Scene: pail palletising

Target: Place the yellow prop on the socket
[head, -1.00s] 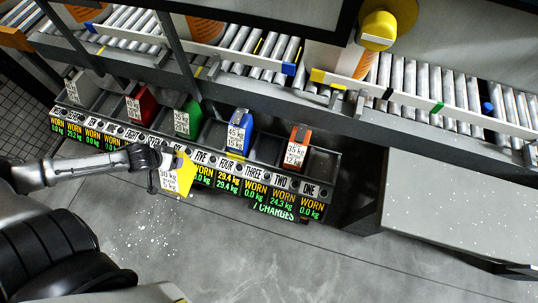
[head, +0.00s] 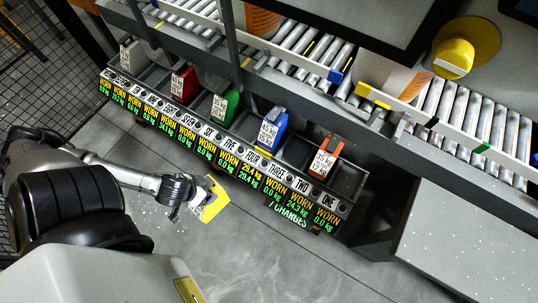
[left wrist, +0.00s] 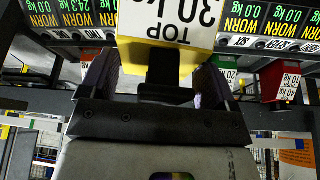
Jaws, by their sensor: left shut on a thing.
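The yellow prop (head: 214,204) is a block with a white label. It hangs over the floor, in front of the numbered rack in the head view. My left gripper (head: 197,195) is shut on it. In the left wrist view the prop (left wrist: 168,54) sits between the fingers, and its label reads TOP and 30 kg, upside down. The rack (head: 352,208) has a row of bays with number tags and WORN displays. I cannot tell which part is the socket; a small yellow strip (head: 263,152) marks the rack near the blue block. My right gripper is out of view.
Grey, red, green, blue (head: 272,130) and orange (head: 323,159) labelled blocks stand in the rack, with empty bays between. A yellow piece (head: 455,56) stands at upper right. The floor before the rack is clear.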

